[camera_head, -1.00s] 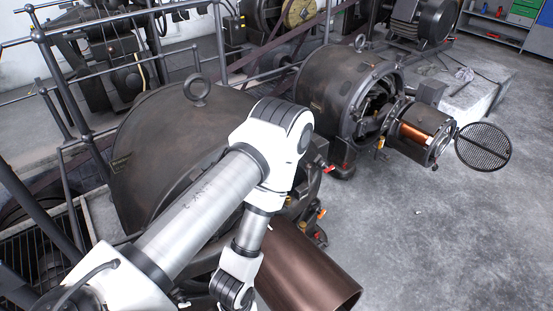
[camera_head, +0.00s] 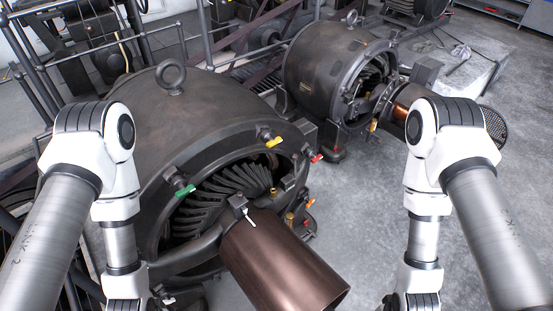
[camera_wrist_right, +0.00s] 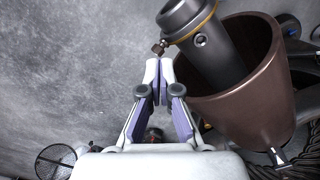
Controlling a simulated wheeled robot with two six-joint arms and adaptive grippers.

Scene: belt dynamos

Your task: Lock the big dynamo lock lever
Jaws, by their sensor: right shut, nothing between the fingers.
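The big dynamo (camera_head: 150,120) fills the left and middle of the head view, its open end facing the lower right. Around that end are small levers: a green one (camera_head: 185,190), a yellow one (camera_head: 273,142), a red one (camera_head: 316,158) and a white one (camera_head: 250,217). I cannot tell which is the lock lever. A brown hollow cylinder (camera_head: 285,270) sticks out in front and also shows in the right wrist view (camera_wrist_right: 262,105). My right gripper (camera_wrist_right: 158,72) is shut and empty beside the cylinder's rim, close to a small brown knob (camera_wrist_right: 158,47). My left gripper is out of view.
A smaller dynamo (camera_head: 325,75) stands behind to the right, with a round grille (camera_head: 493,127) partly behind my right arm. Railings (camera_head: 40,75) run along the left. The grey floor (camera_head: 365,200) between the big dynamo and my right arm is clear.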

